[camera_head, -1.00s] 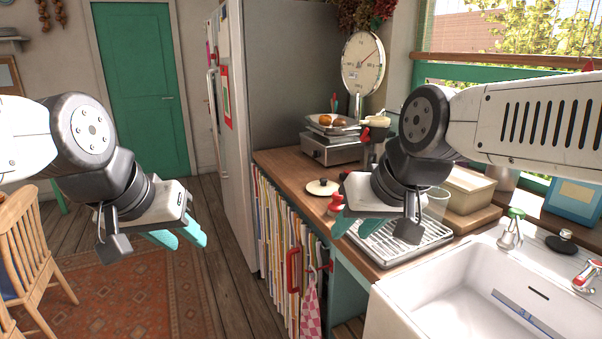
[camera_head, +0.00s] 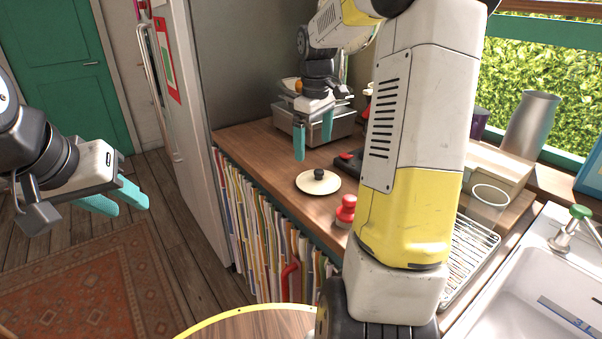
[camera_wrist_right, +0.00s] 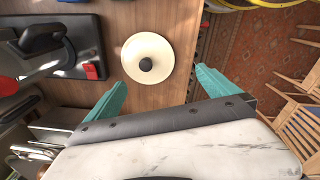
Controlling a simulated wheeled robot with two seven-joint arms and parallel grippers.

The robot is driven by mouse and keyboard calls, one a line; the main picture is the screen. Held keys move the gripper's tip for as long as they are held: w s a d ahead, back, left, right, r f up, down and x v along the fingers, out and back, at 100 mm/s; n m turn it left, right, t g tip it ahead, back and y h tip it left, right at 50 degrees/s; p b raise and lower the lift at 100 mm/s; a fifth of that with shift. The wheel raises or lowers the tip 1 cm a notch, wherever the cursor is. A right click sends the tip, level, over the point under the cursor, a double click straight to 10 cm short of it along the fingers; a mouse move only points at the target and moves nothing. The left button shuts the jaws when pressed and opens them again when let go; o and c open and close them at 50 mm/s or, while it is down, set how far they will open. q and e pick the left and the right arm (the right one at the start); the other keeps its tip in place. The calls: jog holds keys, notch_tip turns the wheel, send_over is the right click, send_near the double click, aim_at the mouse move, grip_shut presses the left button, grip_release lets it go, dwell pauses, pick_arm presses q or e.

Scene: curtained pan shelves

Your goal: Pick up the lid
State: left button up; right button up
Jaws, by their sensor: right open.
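The lid (camera_head: 309,184) is a cream disc with a dark round knob, lying flat on the wooden counter near its front edge. In the right wrist view the lid (camera_wrist_right: 134,61) lies beyond and between the two teal fingertips. My right gripper (camera_head: 313,143) is open and empty, above the counter a little behind the lid, fingers pointing down; it also shows in the right wrist view (camera_wrist_right: 159,88). My left gripper (camera_head: 120,203) is at the left over the floor, away from the counter, with its teal fingers close together; whether it is shut is unclear.
A red-topped shaker (camera_head: 345,212) stands just right of the lid. A scale (camera_head: 342,122) stands behind, and a dark pan-like object (camera_head: 349,161) lies right of the gripper. The fridge (camera_head: 190,130) borders the counter's left. My right arm hides part of the counter.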

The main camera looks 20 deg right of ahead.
aim_at(319, 170)
jog(key=shift+n+g, duration=0.4)
jog(key=shift+n, duration=0.1)
jog(key=w+d+f, duration=0.1)
jog(key=f, duration=0.1)
jog(key=w+d+f, duration=0.1)
jog(key=w, duration=0.1)
jog(key=shift+d+f, duration=0.3)
jog(key=shift+f, duration=0.05)
jog(key=shift+w+d+f, duration=0.1)
jog(key=shift+f, duration=0.25)
notch_tip(319, 170, down, 7)
jog(key=shift+f, duration=0.1)
